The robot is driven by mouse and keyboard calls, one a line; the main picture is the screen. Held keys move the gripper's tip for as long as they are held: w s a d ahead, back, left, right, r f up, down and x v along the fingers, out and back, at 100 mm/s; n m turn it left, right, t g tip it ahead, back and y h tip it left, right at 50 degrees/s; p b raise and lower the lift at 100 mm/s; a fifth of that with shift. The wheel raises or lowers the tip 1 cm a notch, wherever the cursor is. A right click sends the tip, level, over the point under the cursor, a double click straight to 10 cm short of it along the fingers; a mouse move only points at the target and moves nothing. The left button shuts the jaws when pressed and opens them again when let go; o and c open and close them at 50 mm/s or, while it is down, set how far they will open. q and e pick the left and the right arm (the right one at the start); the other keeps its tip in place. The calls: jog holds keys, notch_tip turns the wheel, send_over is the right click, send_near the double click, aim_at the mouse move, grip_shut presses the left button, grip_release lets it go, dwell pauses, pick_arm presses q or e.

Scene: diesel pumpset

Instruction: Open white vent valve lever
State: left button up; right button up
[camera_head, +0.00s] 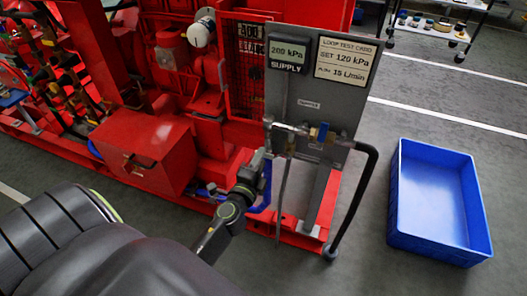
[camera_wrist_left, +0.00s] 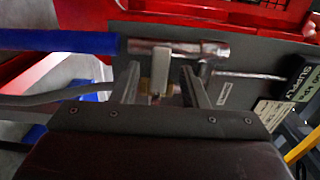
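The grey test panel (camera_head: 315,104) stands on the red pumpset, with pipework and valves across its front. A pale, whitish lever (camera_wrist_left: 160,68), apparently the vent valve lever, shows in the left wrist view below a metal pipe. My left gripper (camera_head: 269,138) is at the left part of the pipework in the head view. In the left wrist view my left gripper (camera_wrist_left: 160,80) is open, with one finger on each side of the pale lever and visible gaps between. The lever's fine detail is too small to tell in the head view. My right gripper is out of view.
A blue-handled valve (camera_head: 322,132) sits right of my left gripper. A blue hose (camera_wrist_left: 60,41) shows in the wrist view. A blue crate (camera_head: 437,200) stands on the floor at right, with clear floor around it.

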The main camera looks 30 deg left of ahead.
pick_arm(q)
jog(key=shift+x, duration=1.65)
grip_shut()
